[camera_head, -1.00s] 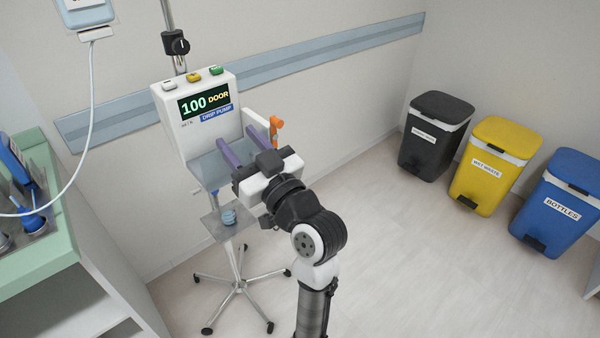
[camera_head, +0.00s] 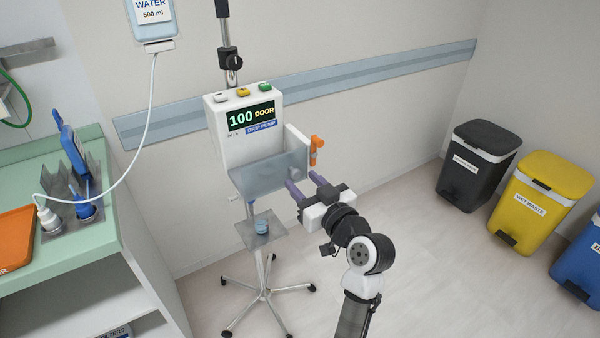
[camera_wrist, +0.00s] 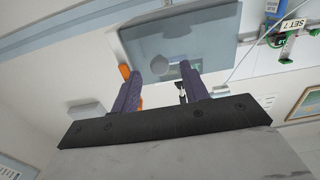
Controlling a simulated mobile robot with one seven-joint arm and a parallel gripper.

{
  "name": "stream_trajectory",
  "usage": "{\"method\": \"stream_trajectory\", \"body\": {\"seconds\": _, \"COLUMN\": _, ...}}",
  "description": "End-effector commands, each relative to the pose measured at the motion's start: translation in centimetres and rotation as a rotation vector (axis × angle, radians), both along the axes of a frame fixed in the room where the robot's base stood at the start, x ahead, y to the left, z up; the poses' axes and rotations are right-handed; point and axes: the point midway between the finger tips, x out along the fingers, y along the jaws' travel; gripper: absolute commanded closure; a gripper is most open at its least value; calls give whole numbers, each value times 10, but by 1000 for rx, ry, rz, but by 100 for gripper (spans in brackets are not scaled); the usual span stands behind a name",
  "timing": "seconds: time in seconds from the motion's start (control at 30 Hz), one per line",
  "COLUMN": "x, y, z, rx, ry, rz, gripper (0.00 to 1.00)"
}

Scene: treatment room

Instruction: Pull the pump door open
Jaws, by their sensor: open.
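The drip pump (camera_head: 232,150) is a white box on a pole, and its display reads "100 DOOR". Its door is a translucent grey panel (camera_head: 262,179) below the display, tilted outward from the body, so it stands at least partly open. A small round grey knob (camera_head: 295,172) is at the door's right side. My gripper (camera_head: 303,179) is in front of that side, its two purple fingers apart and empty. In the wrist view the door (camera_wrist: 200,38) fills the upper middle, and the knob (camera_wrist: 158,69) appears between the fingertips; contact is not visible.
An orange clamp (camera_head: 315,148) is right of the pump. A small tray (camera_head: 250,238) with a blue item is on the pole below the door. A green-topped counter (camera_head: 85,235) stands at left; bins stand at right. A white tube hangs from the water bag (camera_head: 150,18).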

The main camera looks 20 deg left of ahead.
Motion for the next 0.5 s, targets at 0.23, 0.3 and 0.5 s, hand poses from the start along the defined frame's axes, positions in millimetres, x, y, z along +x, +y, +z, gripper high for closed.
{"method": "stream_trajectory", "body": {"seconds": 0.23, "x": 15, "y": 18, "z": 1, "rx": 1, "ry": 0, "rz": 0, "gripper": 55}}
{"method": "stream_trajectory", "body": {"seconds": 0.3, "x": 16, "y": 20, "z": 0, "rx": 0, "ry": 0, "rz": -1, "gripper": 55}}
{"method": "stream_trajectory", "body": {"seconds": 0.5, "x": 16, "y": 20, "z": 0, "rx": 0, "ry": 0, "rz": -1, "gripper": 55}}
